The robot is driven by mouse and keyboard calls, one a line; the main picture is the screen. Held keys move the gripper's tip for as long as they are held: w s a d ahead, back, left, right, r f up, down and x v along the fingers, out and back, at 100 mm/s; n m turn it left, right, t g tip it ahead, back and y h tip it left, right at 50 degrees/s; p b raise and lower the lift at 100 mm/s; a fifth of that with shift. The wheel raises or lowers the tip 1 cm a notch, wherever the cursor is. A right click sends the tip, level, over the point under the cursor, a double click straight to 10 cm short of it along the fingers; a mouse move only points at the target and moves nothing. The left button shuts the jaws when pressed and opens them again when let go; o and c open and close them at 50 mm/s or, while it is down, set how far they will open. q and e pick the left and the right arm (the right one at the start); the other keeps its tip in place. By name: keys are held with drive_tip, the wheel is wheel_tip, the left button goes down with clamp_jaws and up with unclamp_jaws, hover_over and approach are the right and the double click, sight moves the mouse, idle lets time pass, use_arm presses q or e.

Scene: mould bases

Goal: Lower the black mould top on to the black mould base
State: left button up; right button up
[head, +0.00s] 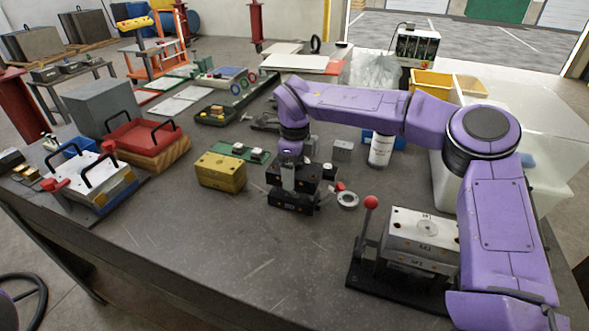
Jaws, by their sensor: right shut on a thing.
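The black mould base (292,201) sits on the dark table near the middle of the head view. The black mould top (309,172) is just above it, close over the base. A thin gap or seam shows between them, and I cannot tell whether they touch. My right gripper (289,178) points down from the purple arm and is shut on the black mould top, with dark parts of the top showing on both sides of the fingers. My left gripper is not in view.
A yellow block (220,173) stands left of the base. A grey ring (347,199) lies close on its right. White (92,186) and red (143,133) handled moulds are at left. The table front is clear.

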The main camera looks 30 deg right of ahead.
drive_tip(key=shift+w+r+p, duration=0.1)
drive_tip(key=shift+p, duration=0.25)
idle(0.3)
drive_tip(key=shift+f+b, duration=0.65)
drive_tip(key=shift+f, duration=0.95)
idle(0.9)
drive_tip(key=o, duration=1.7)
wheel_tip(320, 180, up, 10)
drive_tip(key=shift+r+b, duration=0.1)
drive_tip(key=shift+b, duration=0.45)
drive_tip(key=shift+r, duration=0.35)
